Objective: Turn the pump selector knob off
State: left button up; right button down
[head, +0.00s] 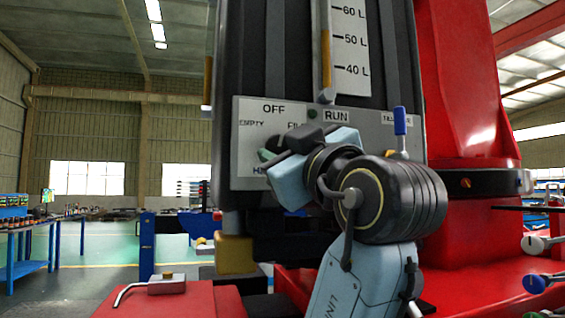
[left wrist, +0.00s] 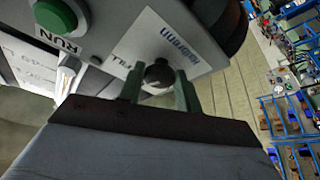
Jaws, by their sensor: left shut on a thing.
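The grey pump control panel (head: 245,112) in the head view carries the labels OFF, EMPTY, FILL and RUN. My left gripper (head: 268,155) is at its lower left part and hides the selector knob there. In the left wrist view the dark, rounded knob (left wrist: 158,74) sits between the two green fingers of my left gripper (left wrist: 159,90), which is shut on it. The word FILL shows close by the knob. I cannot tell which label the knob points to. My right gripper is not in view.
A green RUN button (left wrist: 55,14) is near the gripper; it also shows in the head view (head: 313,114). A blue-tipped lever (head: 400,121) stands up at the panel's right. A red machine body (head: 458,90) is at the right. A blue workbench (head: 33,240) stands far left.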

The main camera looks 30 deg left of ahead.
pick_arm(q)
jog(key=shift+n+g+b, duration=0.3)
jog(key=shift+n+g, duration=0.5)
jog(key=shift+n, duration=0.9)
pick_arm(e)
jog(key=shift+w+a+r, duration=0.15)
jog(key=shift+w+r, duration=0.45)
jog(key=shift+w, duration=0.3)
pick_arm(q)
jog(key=shift+n, duration=0.3)
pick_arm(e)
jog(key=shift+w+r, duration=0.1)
pick_arm(q)
jog(key=o, duration=1)
jog(key=shift+d, duration=0.1)
jog(key=shift+c, duration=0.2)
jog(key=v, duration=1.3)
jog(key=shift+d, duration=0.2)
